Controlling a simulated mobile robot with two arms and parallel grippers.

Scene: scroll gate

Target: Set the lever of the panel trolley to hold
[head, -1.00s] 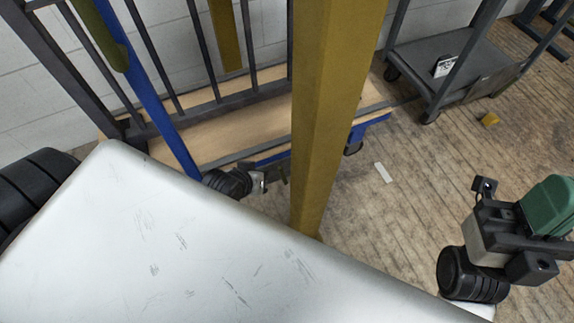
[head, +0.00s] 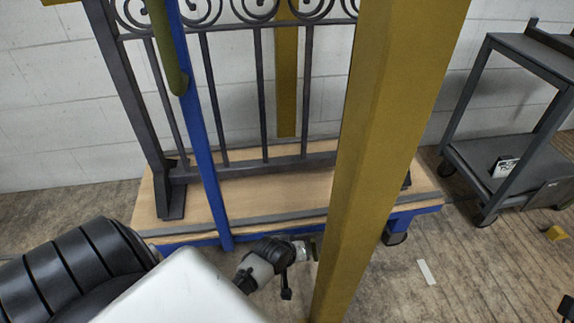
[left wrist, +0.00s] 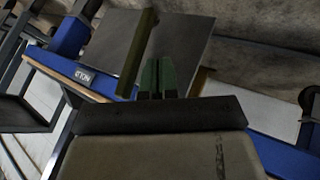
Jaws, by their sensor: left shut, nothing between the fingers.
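The panel trolley has a blue frame and a wooden deck (head: 275,195), with a dark scroll gate (head: 264,90) standing on it. A blue upright (head: 205,150) with an olive-green grip (head: 164,45) rises at its front left. My left gripper is low at the trolley's front edge in the head view, its tips hidden behind the yellow post. In the left wrist view, my left gripper (left wrist: 158,78) is shut and empty, with green fingertips in front of a dark grey plate (left wrist: 180,45). An olive bar (left wrist: 138,55) lies just left of the fingertips; I cannot tell whether it is the lever.
A thick yellow post (head: 385,130) stands close in front of the trolley. The blue trolley rail (left wrist: 70,75) bears a partly readable label. A grey shelf cart (head: 510,160) stands at the right. The wooden floor (head: 465,265) between is mostly clear.

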